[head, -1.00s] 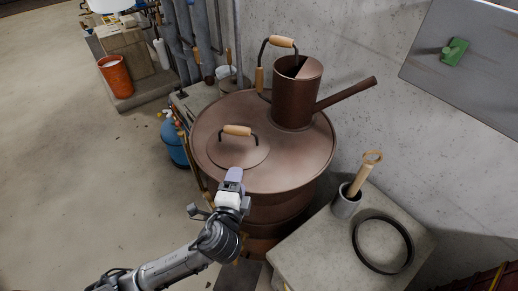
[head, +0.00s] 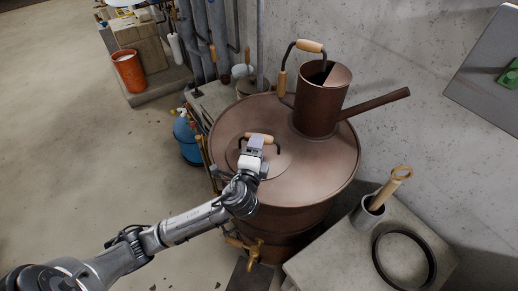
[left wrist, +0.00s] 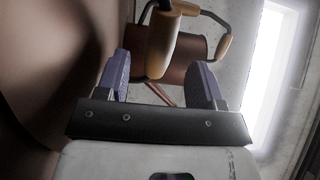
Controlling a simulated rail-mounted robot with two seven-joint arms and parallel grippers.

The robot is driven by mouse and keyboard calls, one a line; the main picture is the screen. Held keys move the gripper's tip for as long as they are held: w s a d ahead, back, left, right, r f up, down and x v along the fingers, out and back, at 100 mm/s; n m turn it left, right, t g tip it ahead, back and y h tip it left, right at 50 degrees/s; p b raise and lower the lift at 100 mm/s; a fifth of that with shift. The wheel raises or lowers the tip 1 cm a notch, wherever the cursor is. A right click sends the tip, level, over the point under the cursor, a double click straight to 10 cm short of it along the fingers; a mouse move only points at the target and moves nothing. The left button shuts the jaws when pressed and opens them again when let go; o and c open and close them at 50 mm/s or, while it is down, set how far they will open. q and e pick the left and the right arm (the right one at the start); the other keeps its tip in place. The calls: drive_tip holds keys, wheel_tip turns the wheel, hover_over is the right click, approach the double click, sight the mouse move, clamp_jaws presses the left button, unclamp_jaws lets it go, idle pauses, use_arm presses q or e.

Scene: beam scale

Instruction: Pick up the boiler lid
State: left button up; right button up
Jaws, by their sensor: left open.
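The boiler lid (head: 281,166) is a round copper disc lying on top of the copper boiler (head: 330,178). Its dark handle has a wooden grip (head: 261,137), which also shows in the left wrist view (left wrist: 163,45). My left gripper (head: 256,144) is over the lid at the handle and hides part of the lid. In the left wrist view its two purple fingers (left wrist: 156,80) stand apart, with the wooden grip in line with the gap between them. I cannot tell how deep the grip sits between the fingers. My right gripper is not in view.
A copper can (head: 320,103) with a long spout and wooden-gripped handle stands on the boiler behind the lid. At right a concrete block (head: 345,262) bears a black ring (head: 404,259) and a cup (head: 369,213) with a wooden-handled tool. A blue gas bottle (head: 188,140) stands left.

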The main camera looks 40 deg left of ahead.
use_arm(q)
drive_tip(key=shift+w+a, duration=0.2)
drive_tip(key=shift+w, duration=0.2)
drive_tip(key=p+x, duration=0.1)
drive_tip(key=x, duration=0.3)
drive_tip(key=shift+w+a+p, duration=0.1)
drive_tip(key=shift+a+p, duration=0.15)
drive_tip(key=shift+p, duration=0.05)
drive_tip(key=shift+w+a, duration=0.15)
drive_tip(key=shift+w, duration=0.2)
drive_tip(key=shift+c, duration=0.2)
drive_tip(key=shift+f, duration=0.1)
clamp_jaws()
